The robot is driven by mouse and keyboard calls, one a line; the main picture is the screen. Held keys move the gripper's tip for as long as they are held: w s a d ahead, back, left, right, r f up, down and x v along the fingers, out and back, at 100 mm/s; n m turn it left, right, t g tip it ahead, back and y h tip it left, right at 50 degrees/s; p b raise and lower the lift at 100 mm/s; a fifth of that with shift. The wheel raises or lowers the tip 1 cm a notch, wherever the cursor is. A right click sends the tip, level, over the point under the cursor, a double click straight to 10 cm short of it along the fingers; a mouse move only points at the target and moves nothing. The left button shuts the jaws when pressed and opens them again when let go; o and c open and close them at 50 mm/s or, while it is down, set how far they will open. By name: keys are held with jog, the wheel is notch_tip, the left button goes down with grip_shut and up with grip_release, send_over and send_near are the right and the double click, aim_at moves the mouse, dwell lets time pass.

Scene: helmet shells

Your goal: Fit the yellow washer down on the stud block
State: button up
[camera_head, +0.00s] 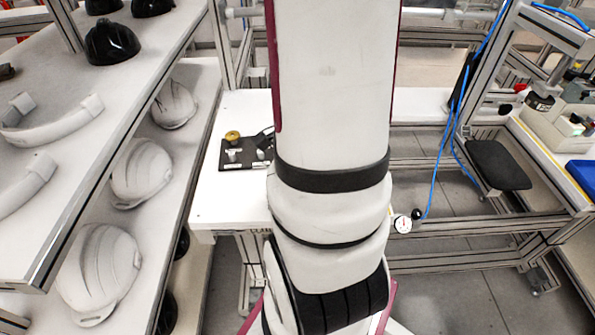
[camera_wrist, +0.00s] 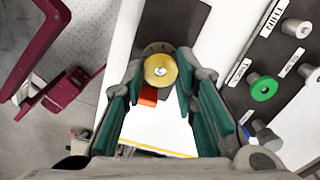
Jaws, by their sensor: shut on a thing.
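In the wrist view my gripper (camera_wrist: 160,80) has its teal-padded fingers closed around the yellow washer (camera_wrist: 160,65), which lies between the fingertips. My arm hides the gripper in the head view. Whether the washer touches a stud is not clear.
In the wrist view a dark labelled board on the right carries grey studs and a green ring (camera_wrist: 263,88). A white table (camera_head: 235,205) lies under the dark block. A shelf rack with white helmet shells (camera_head: 140,170) stands at left. A blue cable (camera_head: 458,120) hangs at right.

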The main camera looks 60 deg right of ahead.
jog(key=shift+f+b, duration=0.75)
jog(key=shift+b, duration=0.25)
jog(key=o, duration=0.8)
jog(key=shift+r, duration=0.1)
notch_tip(320, 180, up, 12)
jog(key=shift+f, duration=0.1)
